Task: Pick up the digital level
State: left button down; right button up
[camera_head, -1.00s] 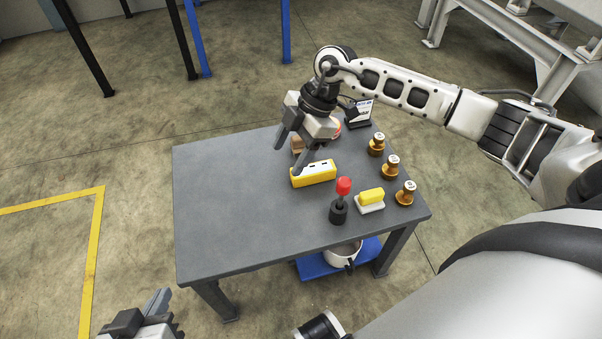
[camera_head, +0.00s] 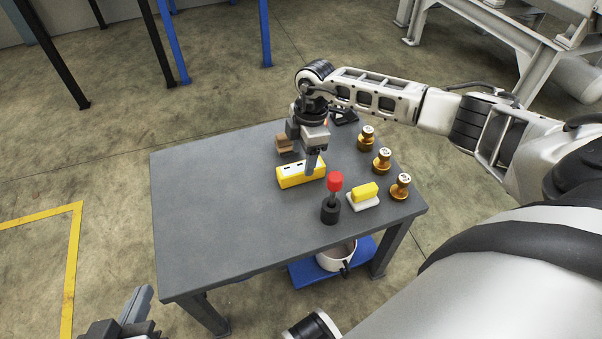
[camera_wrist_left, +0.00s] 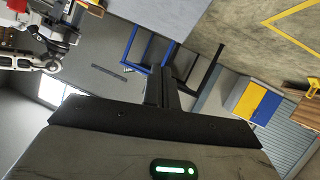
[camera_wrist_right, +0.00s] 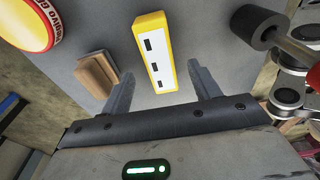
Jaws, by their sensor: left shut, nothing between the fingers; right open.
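The digital level is a yellow bar with a pale face and dark windows (camera_head: 290,179), lying on the grey table in the head view. In the right wrist view the level (camera_wrist_right: 157,55) lies ahead of and between the two spread fingers. My right gripper (camera_head: 312,165) is open at the level; the fingers do not hold it, and in the head view one finger covers part of its right end. My left gripper (camera_head: 132,315) is shut and empty, off the table's front left; it also shows in the left wrist view (camera_wrist_left: 161,88).
A red-topped black tool (camera_head: 333,197) stands just right of the level. A yellow block on a white base (camera_head: 363,195) and several brass weights (camera_head: 382,160) stand further right. A brown wooden block (camera_head: 286,145) lies behind. The table's left half (camera_head: 205,210) is clear.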

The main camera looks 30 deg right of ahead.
aim_at(301, 166)
jog(key=f, duration=0.1)
jog(key=f+b, duration=0.1)
jog(key=f, duration=0.1)
jog(key=f+b, duration=0.1)
jog(key=shift+w+a+f, duration=0.1)
jog(key=shift+a+f, duration=0.2)
jog(key=shift+f, duration=0.25)
pick_arm(q)
jog(key=shift+s+d+r+t+h, duration=0.1)
jog(key=shift+d+r+t+h, duration=0.1)
jog(key=shift+r+t, duration=0.15)
jog(key=shift+s+d+r+t+h, duration=0.1)
jog(key=shift+r+t+h, duration=0.15)
jog(key=shift+r, duration=0.2)
pick_arm(e)
jog(key=c, duration=1)
pick_arm(q)
jog(key=shift+f, duration=0.1)
pick_arm(e)
jog(key=shift+c, duration=1)
jog(key=shift+r, duration=0.2)
